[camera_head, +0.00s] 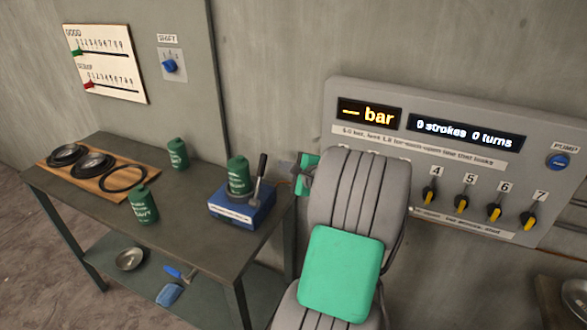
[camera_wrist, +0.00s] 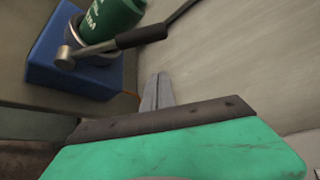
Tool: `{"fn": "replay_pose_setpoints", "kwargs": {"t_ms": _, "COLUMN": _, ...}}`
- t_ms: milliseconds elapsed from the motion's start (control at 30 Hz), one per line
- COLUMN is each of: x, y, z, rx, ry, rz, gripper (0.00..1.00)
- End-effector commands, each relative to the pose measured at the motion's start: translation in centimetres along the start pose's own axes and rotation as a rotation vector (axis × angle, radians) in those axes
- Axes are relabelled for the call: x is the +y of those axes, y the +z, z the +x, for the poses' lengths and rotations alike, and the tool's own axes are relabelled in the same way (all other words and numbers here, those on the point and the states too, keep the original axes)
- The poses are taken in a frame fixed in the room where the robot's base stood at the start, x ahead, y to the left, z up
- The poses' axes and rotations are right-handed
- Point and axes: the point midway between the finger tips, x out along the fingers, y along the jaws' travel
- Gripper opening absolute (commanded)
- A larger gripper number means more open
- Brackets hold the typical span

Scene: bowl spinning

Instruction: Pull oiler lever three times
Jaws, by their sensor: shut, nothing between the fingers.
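The oiler stands at the right end of the table, a blue base (camera_head: 240,212) with a green bottle (camera_head: 238,176) on it. Its lever (camera_head: 262,166) rises upright at the right side of the bottle, with a black handle. In the wrist view the blue base (camera_wrist: 60,62), bottle (camera_wrist: 112,14) and lever (camera_wrist: 140,37) show at the upper left. My gripper (camera_wrist: 163,76) is shut and empty, below and apart from the black handle. In the head view my arm mostly hides it.
The wall panel display (camera_head: 466,131) reads 0 strokes 0 turns; the bar display (camera_head: 369,114) shows a dash. Several knobs sit below. Two green bottles (camera_head: 177,153) (camera_head: 143,205) and a wooden board (camera_head: 100,184) with bowls and a ring share the table (camera_head: 190,225). A scoreboard (camera_head: 105,63) hangs behind.

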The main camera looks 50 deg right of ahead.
Motion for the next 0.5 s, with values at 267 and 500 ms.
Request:
{"fn": "replay_pose_setpoints", "kwargs": {"t_ms": 267, "x": -0.3, "y": 3.1, "z": 0.8, "rx": 0.0, "ry": -0.001, "rz": -0.001, "gripper": 0.0}}
{"fn": "replay_pose_setpoints", "kwargs": {"t_ms": 500, "x": 0.0, "y": 3.8, "z": 0.5, "rx": 0.001, "ry": -0.001, "rz": 0.0, "gripper": 0.0}}
